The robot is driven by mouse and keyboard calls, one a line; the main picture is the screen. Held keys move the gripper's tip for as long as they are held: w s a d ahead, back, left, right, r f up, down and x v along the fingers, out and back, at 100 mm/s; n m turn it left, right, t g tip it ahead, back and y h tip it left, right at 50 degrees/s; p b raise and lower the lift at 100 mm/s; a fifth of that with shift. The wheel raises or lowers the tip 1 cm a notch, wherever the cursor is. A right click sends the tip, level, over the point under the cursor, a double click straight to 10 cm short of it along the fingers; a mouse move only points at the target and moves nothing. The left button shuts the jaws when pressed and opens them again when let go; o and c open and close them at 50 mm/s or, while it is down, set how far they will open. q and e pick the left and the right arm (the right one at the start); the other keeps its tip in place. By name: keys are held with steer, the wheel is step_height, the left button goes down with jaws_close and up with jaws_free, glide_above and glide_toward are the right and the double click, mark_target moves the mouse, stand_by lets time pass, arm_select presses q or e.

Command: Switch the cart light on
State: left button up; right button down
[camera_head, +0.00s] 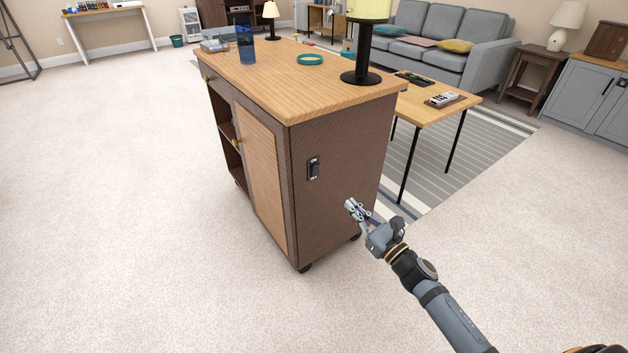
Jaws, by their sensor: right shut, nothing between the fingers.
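A wooden cart (335,220) with dark brown sides and a light wood top stands in the middle of the view. A small black rocker switch (313,168) is mounted on its side panel facing me. A lamp with a black stand (362,50) and a pale yellow shade stands on the cart top near the right corner; its upper part is cut off. My right gripper (351,205) is shut and empty, in front of the side panel, to the right of and below the switch, apart from it in the picture. My left gripper is not in view.
The cart top holds a blue tumbler (245,40), a green ring (310,59) and a smaller lamp (271,18). A low table (455,110) stands close behind the cart at right, with a grey sofa (440,38) beyond. The carpet at left is clear.

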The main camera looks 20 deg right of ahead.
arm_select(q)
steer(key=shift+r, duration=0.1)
arm_select(e)
steer(key=shift+r, duration=0.15)
steer(key=p, duration=0.3)
glide_toward(317, 168)
steer(key=x, duration=0.6)
steer(key=shift+s, duration=0.1)
steer(key=shift+w+a+r, duration=0.1)
steer(key=shift+w+a, duration=0.15)
steer(key=shift+w, duration=0.25)
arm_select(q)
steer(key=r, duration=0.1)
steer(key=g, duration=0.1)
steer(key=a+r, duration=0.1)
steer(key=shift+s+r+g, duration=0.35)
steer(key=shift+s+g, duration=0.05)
